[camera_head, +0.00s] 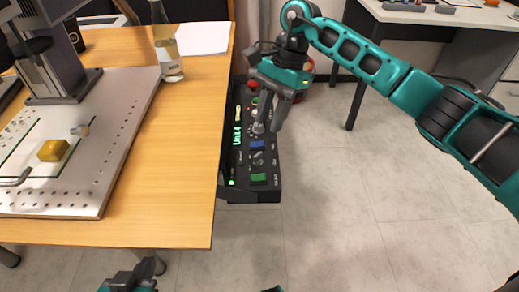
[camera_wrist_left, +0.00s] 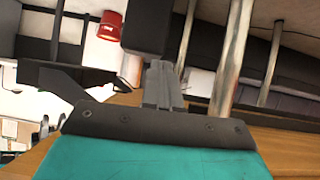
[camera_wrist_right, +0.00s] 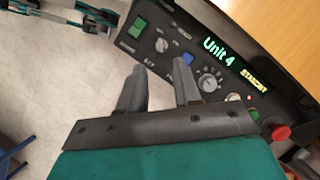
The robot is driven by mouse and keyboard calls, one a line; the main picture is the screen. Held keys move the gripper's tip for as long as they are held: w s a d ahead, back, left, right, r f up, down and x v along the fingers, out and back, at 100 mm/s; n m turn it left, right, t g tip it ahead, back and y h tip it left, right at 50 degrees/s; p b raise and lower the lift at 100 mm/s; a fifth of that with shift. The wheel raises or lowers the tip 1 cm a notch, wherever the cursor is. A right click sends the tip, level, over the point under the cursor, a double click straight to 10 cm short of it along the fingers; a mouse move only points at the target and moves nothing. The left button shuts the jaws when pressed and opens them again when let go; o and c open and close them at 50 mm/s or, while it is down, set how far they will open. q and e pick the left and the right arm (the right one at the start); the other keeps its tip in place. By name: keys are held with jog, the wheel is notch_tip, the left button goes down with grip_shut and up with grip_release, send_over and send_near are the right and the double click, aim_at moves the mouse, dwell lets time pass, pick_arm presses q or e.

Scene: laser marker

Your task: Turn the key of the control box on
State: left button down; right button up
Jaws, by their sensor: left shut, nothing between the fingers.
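The black control box (camera_head: 262,190) hangs at the right side of the wooden table, with a lit "Unit 4" display, knobs and coloured buttons. Its panel also fills the upper right of the right wrist view (camera_wrist_right: 262,72). My right gripper (camera_head: 266,130) is over the panel. In the right wrist view its two fingers (camera_wrist_right: 160,75) are apart with nothing gripped. A small knob (camera_wrist_right: 162,45) and a large dial (camera_wrist_right: 210,79) show beyond the fingertips; I cannot tell which control is the key. My left gripper (camera_head: 140,272) is low at the table's front, shut and empty (camera_wrist_left: 163,85).
The wooden table (camera_head: 185,150) carries a metal plate (camera_head: 125,120) with a yellow block (camera_head: 53,150), a glass bottle (camera_head: 166,45) and white paper (camera_head: 203,38). A red stop button (camera_wrist_right: 280,132) sits at the panel's end. The floor right of the box is clear.

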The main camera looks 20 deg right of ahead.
aim_at(258, 154)
jog(key=b+x, duration=0.1)
jog(key=x, duration=0.7)
jog(key=shift+a+f, duration=0.15)
grip_shut()
